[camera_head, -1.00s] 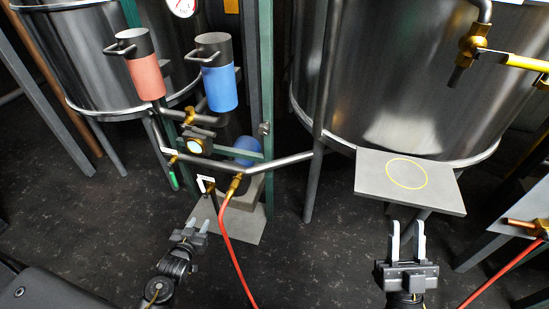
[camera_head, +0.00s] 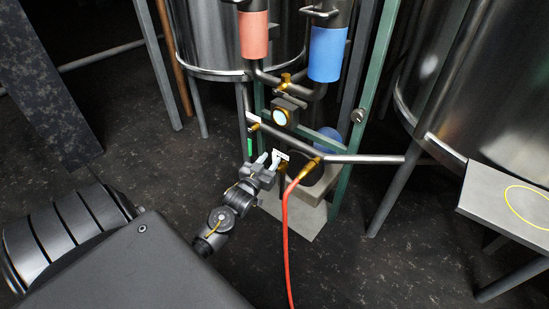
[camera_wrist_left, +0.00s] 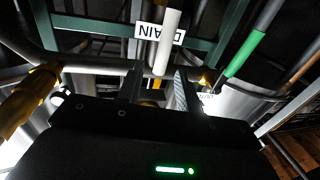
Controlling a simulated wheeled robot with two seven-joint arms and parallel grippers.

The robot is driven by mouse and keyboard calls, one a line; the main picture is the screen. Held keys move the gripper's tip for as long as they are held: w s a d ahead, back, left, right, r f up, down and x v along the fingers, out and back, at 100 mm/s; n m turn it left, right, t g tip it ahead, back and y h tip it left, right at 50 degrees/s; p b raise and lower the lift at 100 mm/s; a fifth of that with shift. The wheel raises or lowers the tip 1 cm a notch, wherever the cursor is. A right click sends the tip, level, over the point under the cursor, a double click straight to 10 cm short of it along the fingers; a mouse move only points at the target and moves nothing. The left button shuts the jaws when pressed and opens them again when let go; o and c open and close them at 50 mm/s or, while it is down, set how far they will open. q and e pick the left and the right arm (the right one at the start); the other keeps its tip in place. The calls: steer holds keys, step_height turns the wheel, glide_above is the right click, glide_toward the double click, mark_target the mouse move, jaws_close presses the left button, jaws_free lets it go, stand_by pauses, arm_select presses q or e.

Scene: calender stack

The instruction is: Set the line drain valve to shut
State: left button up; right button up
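The line drain valve's white lever (camera_wrist_left: 167,42) shows in the left wrist view, in front of a white tag reading DRAIN (camera_wrist_left: 150,32). In the head view the tag (camera_head: 282,155) sits on the lower pipe; the lever is hard to tell apart from my fingers there. My left gripper (camera_head: 268,158) is at the drain valve, below the pipe. Its two fingers (camera_wrist_left: 157,85) are apart, with the lever's near end in line with the gap between them. I cannot tell whether they touch it. The valve body is mostly hidden. My right gripper is out of view.
A green handle (camera_head: 249,146) hangs left of my gripper. A red hose (camera_head: 286,225) runs down from a brass fitting (camera_head: 310,166) on the right. A gauge (camera_head: 280,117), red filter (camera_head: 254,35) and blue filter (camera_head: 327,54) are above. A tank and a grey shelf (camera_head: 505,195) stand right.

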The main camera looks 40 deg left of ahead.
mark_target(273, 156)
arm_select(q)
steer(key=shift+b+x, duration=0.5)
steer(key=shift+x, duration=1.5)
steer(key=shift+c, duration=0.3)
jaws_close()
